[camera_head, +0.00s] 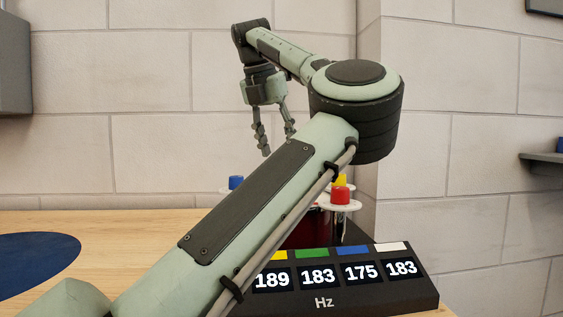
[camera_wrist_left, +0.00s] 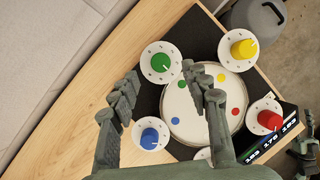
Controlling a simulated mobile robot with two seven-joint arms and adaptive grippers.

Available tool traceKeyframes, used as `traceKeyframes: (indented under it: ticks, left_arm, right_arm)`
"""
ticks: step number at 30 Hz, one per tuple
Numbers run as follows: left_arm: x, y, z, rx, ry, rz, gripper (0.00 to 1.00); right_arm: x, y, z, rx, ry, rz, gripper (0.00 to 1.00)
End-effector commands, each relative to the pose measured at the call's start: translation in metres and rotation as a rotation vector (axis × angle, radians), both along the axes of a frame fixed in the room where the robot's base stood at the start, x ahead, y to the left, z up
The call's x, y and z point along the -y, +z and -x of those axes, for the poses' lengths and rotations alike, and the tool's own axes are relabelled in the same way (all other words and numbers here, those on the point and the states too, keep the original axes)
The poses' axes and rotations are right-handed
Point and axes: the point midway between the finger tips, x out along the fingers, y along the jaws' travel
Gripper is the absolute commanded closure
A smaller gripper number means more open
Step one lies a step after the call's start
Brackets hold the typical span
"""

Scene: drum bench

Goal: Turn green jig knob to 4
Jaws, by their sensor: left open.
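The green knob (camera_wrist_left: 160,62) sits on a round white dial plate (camera_wrist_left: 149,73) with small dark marks, at the upper middle of the left wrist view. Its marks and pointer are too small to read surely. My left gripper (camera_wrist_left: 160,75) is open, its fingers on either side of the knob's dial in that view, with nothing between them. In the head view my left gripper (camera_head: 277,143) hangs fingers down above the bench, apart from it. The green knob is hidden there behind my arm.
Blue (camera_wrist_left: 149,138), yellow (camera_wrist_left: 243,49) and red (camera_wrist_left: 269,119) knobs stand around a drum (camera_wrist_left: 205,125) with coloured dots. A Hz display (camera_head: 345,300) reads 183 under green. A greenish jointed part shows at the wrist view's right edge.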

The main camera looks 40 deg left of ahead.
Motion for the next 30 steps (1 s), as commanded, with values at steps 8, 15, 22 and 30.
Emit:
traceKeyframes:
  ticks: [8, 15, 22, 30]
  left_arm:
    - [0.004, 0.049, 0.02, 0.001, 0.0, 0.0, 0.53]
    - [0.005, 0.061, 0.026, -0.002, 0.001, 0.001, 0.53]
    - [0.005, 0.062, 0.026, -0.002, 0.001, 0.001, 0.53]
    - [0.005, 0.061, 0.026, -0.002, 0.001, 0.001, 0.53]
  right_arm:
    - [0.0, 0.0, 0.0, -0.001, 0.0, 0.0, 0.6]
    - [0.0, 0.0, 0.0, -0.001, 0.0, 0.0, 0.6]
    - [0.0, 0.0, 0.0, -0.001, 0.0, 0.0, 0.6]
    - [0.0, 0.0, 0.0, -0.001, -0.001, 0.0, 0.6]
